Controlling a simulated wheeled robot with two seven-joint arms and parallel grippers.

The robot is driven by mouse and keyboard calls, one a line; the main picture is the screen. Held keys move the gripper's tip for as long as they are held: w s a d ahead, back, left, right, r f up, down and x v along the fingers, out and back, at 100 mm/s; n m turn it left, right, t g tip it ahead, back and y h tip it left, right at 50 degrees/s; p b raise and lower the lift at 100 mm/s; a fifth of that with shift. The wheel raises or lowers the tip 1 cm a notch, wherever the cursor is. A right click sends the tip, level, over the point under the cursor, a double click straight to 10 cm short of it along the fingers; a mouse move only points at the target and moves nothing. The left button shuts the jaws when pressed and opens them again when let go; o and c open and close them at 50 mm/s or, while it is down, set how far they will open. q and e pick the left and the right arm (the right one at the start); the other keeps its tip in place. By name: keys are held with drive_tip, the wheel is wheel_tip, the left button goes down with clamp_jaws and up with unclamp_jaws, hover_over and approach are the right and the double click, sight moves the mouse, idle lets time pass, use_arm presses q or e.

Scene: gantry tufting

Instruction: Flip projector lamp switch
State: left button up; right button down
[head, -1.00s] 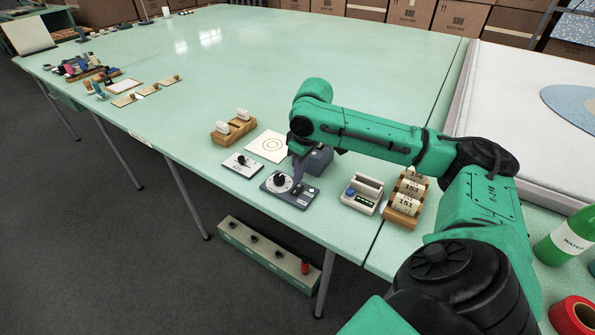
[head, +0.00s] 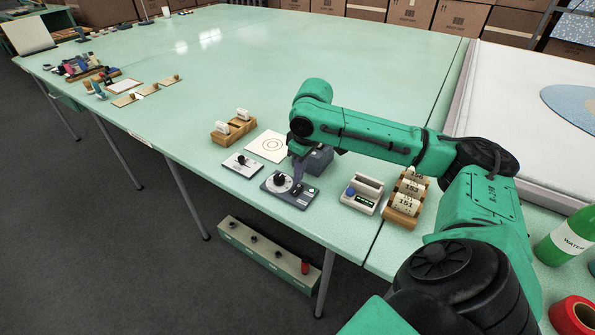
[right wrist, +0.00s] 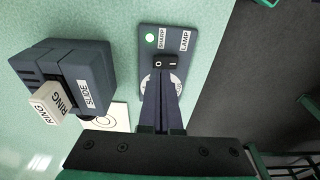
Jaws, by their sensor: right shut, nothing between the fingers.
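The dark blue control panel (head: 308,200) lies flat near the table's front edge, with a knob on a round white dial at its left. In the right wrist view the panel (right wrist: 150,29) carries SHARP and LAMP labels, a glowing green light (right wrist: 150,39) and a black lamp switch (right wrist: 166,63) with an O mark. My right gripper (head: 298,183) is shut and empty, pointing down over the panel. In the right wrist view its fingertips (right wrist: 164,75) are right at the switch's edge and cover part of the dial. I cannot tell whether they touch the switch. My left gripper is not in view.
The dark slide projector box (right wrist: 88,75), labelled SLIDE, stands close beside the panel, with a white RING slide (right wrist: 50,103) at it. A white plate with a knob (head: 241,164) lies left of the panel. A white device (head: 361,194) and numbered cards in a wooden rack (head: 400,218) stand right.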

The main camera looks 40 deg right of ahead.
sight(299, 186)
drive_tip(key=shift+s+f+b, duration=0.1)
drive_tip(key=shift+f+b, duration=0.2)
drive_tip(key=shift+f, duration=0.85)
idle(0.4)
wheel_tip(299, 186, up, 7)
drive_tip(key=p, duration=1)
drive_tip(key=shift+r, duration=0.1)
